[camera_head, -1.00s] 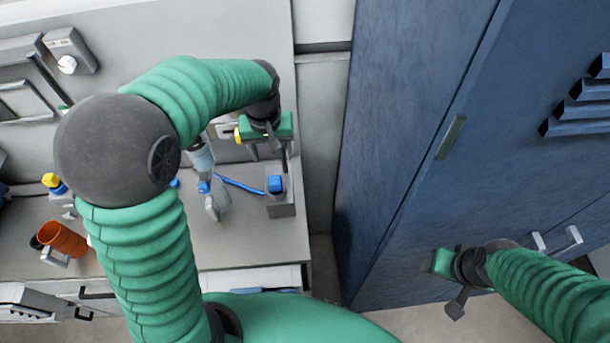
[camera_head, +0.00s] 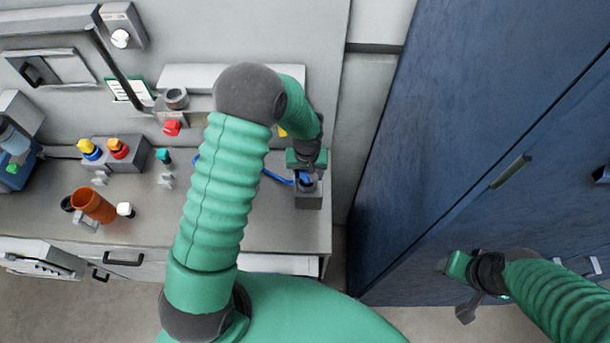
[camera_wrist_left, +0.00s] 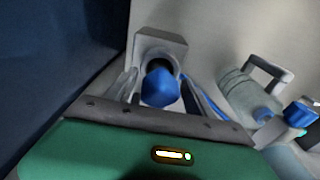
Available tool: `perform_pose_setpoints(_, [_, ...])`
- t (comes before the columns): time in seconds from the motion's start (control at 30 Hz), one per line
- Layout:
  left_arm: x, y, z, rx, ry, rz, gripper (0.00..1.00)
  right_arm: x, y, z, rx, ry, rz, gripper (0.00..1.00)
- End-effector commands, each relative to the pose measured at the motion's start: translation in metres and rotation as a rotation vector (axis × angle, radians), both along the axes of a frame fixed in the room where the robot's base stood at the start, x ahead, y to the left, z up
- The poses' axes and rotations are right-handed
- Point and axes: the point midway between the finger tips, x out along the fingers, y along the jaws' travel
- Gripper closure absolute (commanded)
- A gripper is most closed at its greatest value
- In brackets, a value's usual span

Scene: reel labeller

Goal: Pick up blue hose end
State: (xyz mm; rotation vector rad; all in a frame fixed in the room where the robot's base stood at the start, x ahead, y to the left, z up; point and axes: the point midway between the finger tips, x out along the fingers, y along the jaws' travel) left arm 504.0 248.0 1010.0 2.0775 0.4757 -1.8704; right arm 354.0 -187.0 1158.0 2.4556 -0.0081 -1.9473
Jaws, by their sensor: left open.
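The blue hose end (camera_head: 305,178) sits at the grey holder block (camera_head: 308,200) near the right edge of the bench, partly hidden under my left gripper (camera_head: 305,168). In the left wrist view the blue end (camera_wrist_left: 160,88) shows its faceted face in front of the grey block (camera_wrist_left: 160,42). My left gripper is open, with one finger on each side of the blue end; I cannot tell whether they touch it. The blue hose (camera_head: 277,177) runs left from the block and passes behind my left arm. My right gripper (camera_head: 449,264) is in front of the blue cabinet, its jaws unclear.
A tall blue cabinet (camera_head: 440,120) stands right of the bench. A grey box with yellow and red knobs (camera_head: 125,160) and an orange cup (camera_head: 93,205) are on the left. In the left wrist view, a translucent bottle (camera_wrist_left: 243,92) lies right of the fingers.

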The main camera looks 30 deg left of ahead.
Motion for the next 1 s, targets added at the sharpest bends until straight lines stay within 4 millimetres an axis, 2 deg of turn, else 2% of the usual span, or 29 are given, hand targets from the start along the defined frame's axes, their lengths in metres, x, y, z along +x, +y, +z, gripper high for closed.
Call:
perform_pose_setpoints(0.13, [-0.0085, -0.0012, 0.0056, 0.002, -0.012, -0.003, 0.38, -0.0029, -0.0003, 0.0004, 0.000, 0.008, -0.001, 0.43])
perform_pose_setpoints(0.23, [-0.0116, -0.0022, 0.0089, 0.002, -0.016, -0.003, 0.36, 0.0025, -0.0002, 0.0040, 0.000, -0.007, -0.001, 0.43])
perform_pose_setpoints(0.7, [-0.0075, 0.0029, 0.0073, 0.001, -0.012, -0.004, 0.98, 0.0002, -0.0002, 0.0043, 0.000, -0.001, -0.001, 0.43])
perform_pose_setpoints(0.73, [-0.0075, 0.0028, 0.0073, 0.001, -0.013, -0.003, 1.00, 0.0001, -0.0002, 0.0042, 0.000, 0.000, -0.001, 0.43])
perform_pose_setpoints(1.0, [-0.0075, 0.0026, 0.0085, 0.004, -0.015, -0.003, 1.00, -0.0003, -0.0002, 0.0042, 0.000, 0.001, -0.001, 0.43])
